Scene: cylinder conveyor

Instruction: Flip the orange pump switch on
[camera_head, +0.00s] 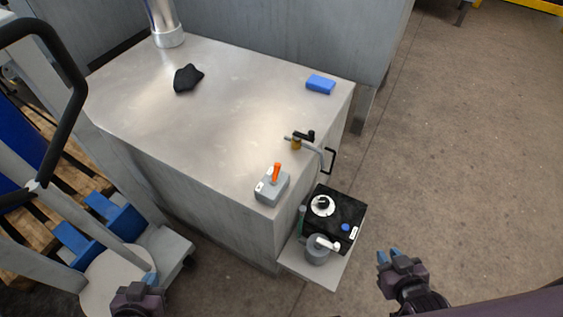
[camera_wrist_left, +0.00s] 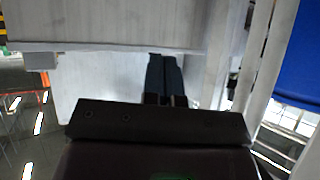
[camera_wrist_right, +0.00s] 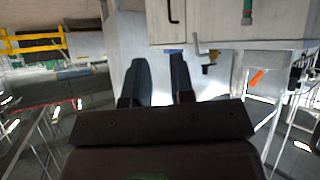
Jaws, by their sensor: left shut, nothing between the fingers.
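The orange pump switch (camera_head: 276,172) is a short lever standing up from a grey box (camera_head: 271,188) at the front corner of the metal cabinet top. Whether it is on or off cannot be told. My left gripper (camera_head: 152,277) is low at the bottom left of the head view, well apart from the switch. In the left wrist view its fingers (camera_wrist_left: 165,78) are together and hold nothing. My right gripper (camera_head: 389,257) is at the lower right, apart from the switch. Its fingers (camera_wrist_right: 160,82) stand apart and empty in the right wrist view.
Beside the switch, a bent tap (camera_head: 305,142) sits at the cabinet edge (camera_head: 338,112). A black pump unit (camera_head: 345,211) and grey cup (camera_head: 317,252) stand on a low side shelf. A blue block (camera_head: 320,84) and black cloth (camera_head: 188,78) lie on the top. A trolley (camera_head: 60,262) stands left.

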